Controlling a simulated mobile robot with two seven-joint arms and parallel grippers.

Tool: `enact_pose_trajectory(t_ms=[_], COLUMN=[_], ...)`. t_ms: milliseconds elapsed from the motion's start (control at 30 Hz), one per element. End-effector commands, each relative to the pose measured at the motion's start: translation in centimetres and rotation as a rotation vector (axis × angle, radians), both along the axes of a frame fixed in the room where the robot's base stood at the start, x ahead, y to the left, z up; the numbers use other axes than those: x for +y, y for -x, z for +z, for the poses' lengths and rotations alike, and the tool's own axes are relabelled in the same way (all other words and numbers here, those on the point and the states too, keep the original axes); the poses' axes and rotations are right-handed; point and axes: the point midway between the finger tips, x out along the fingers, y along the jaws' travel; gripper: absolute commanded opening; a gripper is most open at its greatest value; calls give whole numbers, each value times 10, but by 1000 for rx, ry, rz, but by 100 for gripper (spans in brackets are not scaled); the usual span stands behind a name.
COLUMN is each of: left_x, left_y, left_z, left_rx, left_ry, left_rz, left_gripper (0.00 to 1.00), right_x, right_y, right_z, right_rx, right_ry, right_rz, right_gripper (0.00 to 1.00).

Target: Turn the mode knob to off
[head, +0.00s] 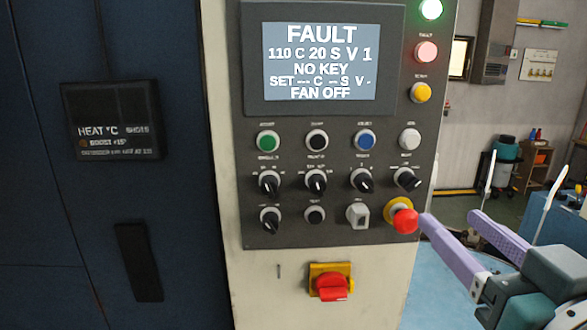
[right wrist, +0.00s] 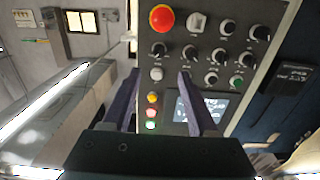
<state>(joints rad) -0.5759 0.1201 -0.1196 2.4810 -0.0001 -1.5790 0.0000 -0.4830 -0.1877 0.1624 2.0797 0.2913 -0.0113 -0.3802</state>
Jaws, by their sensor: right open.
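The control panel (head: 337,150) carries a row of black pointer knobs: first (head: 270,183), second (head: 316,182), third (head: 362,180) and fourth (head: 407,179). Another black knob (head: 270,219) sits below the first. Their labels are too small to read, so I cannot tell which is the mode knob. The knob row also shows inverted in the right wrist view (right wrist: 190,53). My right gripper (head: 450,218) is open and empty, with purple fingers, right of the panel in the head view. In the right wrist view its fingertips (right wrist: 158,77) point toward the panel. My left gripper is not in view.
A red emergency button (head: 404,221) on a yellow collar is the panel item nearest my right fingers. A red rotary switch (head: 331,287) sits below. The screen (head: 320,62) reads FAULT, NO KEY, FAN OFF. Push buttons (head: 267,141) line up above the knobs.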

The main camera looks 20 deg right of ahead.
Motion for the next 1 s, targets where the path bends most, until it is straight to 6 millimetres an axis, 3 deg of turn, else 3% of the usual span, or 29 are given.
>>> enact_pose_trajectory(t_ms=[167,600,800,1000], left_x=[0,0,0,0], left_y=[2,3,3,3], left_z=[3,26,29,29], left_rx=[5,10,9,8], left_ry=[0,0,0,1], left_rz=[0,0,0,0], left_gripper=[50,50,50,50], right_x=[-4,-21,-24,-25], right_y=[-8,-78,-94,-96], right_z=[2,4,1,1], right_rx=[-13,-11,-10,-11], right_ry=[2,4,1,2], right_rz=[-10,-9,-8,-9], right_gripper=[60,60,60,60])
